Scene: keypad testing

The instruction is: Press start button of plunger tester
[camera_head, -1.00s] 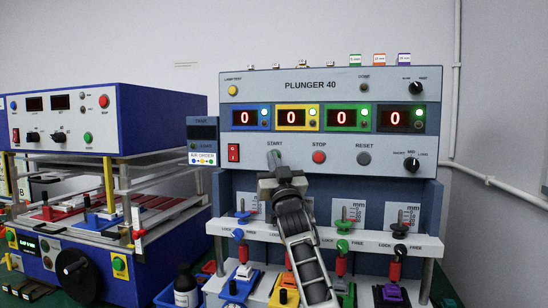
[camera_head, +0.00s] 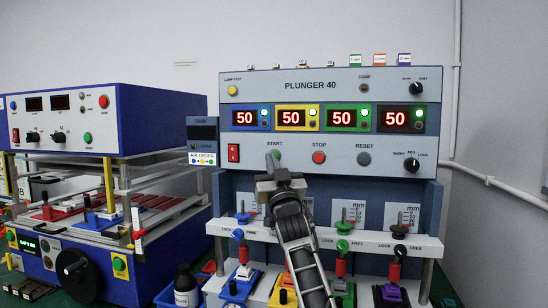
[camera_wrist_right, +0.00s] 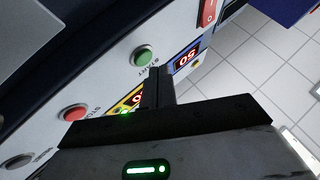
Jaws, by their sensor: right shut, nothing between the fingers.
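The plunger tester (camera_head: 340,84), labelled PLUNGER 40, stands in front of me with its four displays (camera_head: 291,118) each reading 50. Its green START button (camera_wrist_right: 142,55) shows whole in the right wrist view. In the head view the button (camera_head: 275,153) is partly hidden by my right gripper (camera_head: 274,163). My right gripper is shut and empty. In the right wrist view its fingertips (camera_wrist_right: 156,71) are close to the START label, beside the button in the picture; a small gap seems to separate them from it. My left gripper is not in view.
The red STOP button (camera_head: 319,157) and grey RESET button (camera_head: 364,158) sit to the right of START. A red power switch (camera_head: 233,152) is to its left. Below, a white ledge (camera_head: 375,243) carries coloured plungers. A blue machine (camera_head: 62,120) stands at the left.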

